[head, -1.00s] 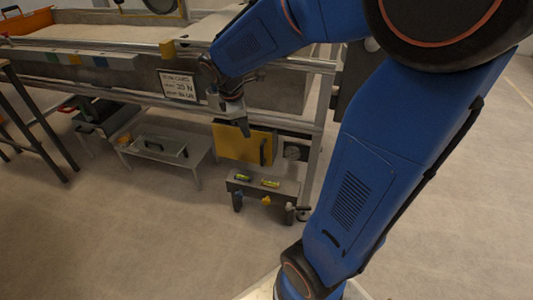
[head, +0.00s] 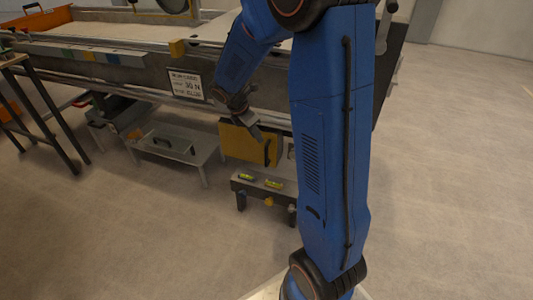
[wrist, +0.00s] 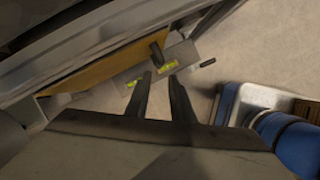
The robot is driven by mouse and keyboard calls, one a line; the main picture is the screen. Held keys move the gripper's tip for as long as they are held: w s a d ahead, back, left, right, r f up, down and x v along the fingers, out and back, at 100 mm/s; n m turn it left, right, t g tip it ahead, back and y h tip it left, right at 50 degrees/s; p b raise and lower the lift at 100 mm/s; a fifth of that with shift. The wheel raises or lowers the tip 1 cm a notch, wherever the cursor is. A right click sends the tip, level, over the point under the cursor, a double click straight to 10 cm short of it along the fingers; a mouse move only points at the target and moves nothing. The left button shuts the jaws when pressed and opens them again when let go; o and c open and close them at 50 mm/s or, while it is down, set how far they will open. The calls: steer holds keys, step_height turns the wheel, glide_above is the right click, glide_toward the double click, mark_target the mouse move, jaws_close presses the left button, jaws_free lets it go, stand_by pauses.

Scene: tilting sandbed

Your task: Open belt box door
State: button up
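The yellow belt box door (head: 238,142) is under the sandbed's side rail, with a dark upright handle (head: 267,152) near its right edge. It looks shut or nearly so. In the wrist view the door (wrist: 105,68) is seen steeply from above, and the handle (wrist: 156,50) stands out just past my fingertips. My gripper (head: 260,137) is at the door's upper right, above the handle. In the wrist view the two fingers of my gripper (wrist: 160,76) are apart with nothing between them.
A low grey bench (head: 263,187) with yellow-green levels stands below the door. The sandbed's rail (head: 130,88) runs above. My arm hides the area right of the door.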

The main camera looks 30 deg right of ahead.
mark_target(266, 152)
steer(key=x, duration=1.3)
jaws_close()
